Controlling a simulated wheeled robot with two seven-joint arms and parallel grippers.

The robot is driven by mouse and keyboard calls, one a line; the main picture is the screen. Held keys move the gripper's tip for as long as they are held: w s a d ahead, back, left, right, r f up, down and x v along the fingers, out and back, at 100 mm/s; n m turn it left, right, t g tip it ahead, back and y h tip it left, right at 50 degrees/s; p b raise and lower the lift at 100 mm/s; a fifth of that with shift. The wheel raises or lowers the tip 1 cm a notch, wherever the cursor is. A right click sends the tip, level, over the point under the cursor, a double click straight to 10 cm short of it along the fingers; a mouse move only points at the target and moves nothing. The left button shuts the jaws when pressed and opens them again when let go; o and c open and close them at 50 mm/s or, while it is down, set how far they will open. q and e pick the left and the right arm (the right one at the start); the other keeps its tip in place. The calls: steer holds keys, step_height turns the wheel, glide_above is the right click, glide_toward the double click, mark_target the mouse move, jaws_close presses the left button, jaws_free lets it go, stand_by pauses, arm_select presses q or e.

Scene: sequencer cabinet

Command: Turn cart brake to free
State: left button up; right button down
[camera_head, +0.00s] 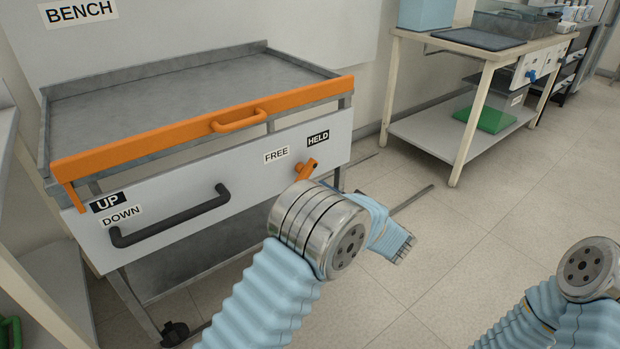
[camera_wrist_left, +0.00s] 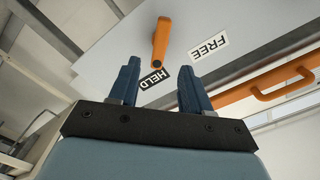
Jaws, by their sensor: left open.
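The orange brake lever (camera_head: 306,169) sits on the white front panel of the cart. Its upper end points toward the black HELD label (camera_head: 318,138), with the white FREE label (camera_head: 276,155) to the left. In the left wrist view the lever (camera_wrist_left: 161,40) also has one end close to the HELD label (camera_wrist_left: 155,79). My left gripper (camera_wrist_left: 159,68) is open and empty, its fingertips before the panel on either side of the HELD label; contact cannot be judged. In the head view my left arm hides this gripper. My right gripper is out of view.
The cart has an orange front rail (camera_head: 205,125) with a handle (camera_head: 238,121), and a dark bar handle (camera_head: 170,222) by the UP and DOWN labels. A wooden bench (camera_head: 455,95) stands at the back right. The floor between is mostly open.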

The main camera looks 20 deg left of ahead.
mark_target(308, 175)
arm_select(q)
steer(key=x, duration=0.9)
steer(key=shift+a+b, duration=0.1)
steer(key=shift+b, duration=0.2)
steer(key=shift+c, duration=0.3)
steer(key=c, duration=0.8)
